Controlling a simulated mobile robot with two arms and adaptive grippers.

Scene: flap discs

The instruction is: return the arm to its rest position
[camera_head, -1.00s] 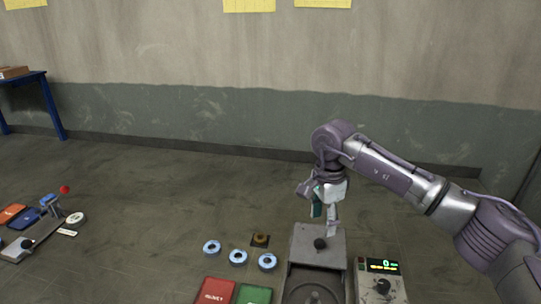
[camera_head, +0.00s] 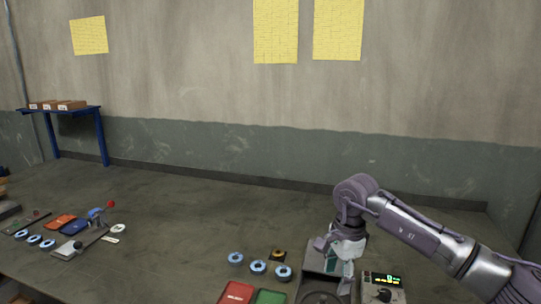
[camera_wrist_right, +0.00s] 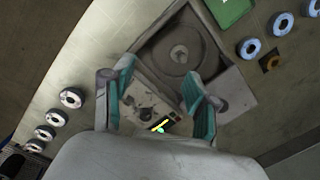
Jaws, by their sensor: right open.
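My right arm comes in from the right in the head view, bent at the elbow, with its gripper (camera_head: 345,252) pointing down over the grey machine (camera_head: 327,254). In the right wrist view the two teal-padded fingers of the gripper (camera_wrist_right: 159,75) stand apart with nothing between them. The round recess of the machine (camera_wrist_right: 150,45) shows beyond the fingertips. In the head view the arm hides part of the machine. My left gripper is out of view.
A control box with a lit display (camera_head: 384,290) stands right of the machine. Blue-rimmed discs (camera_head: 258,267), a red box (camera_head: 237,293) and a green box (camera_head: 270,297) lie left of it. A second work area with a lever device (camera_head: 83,241) is further left. The middle floor is clear.

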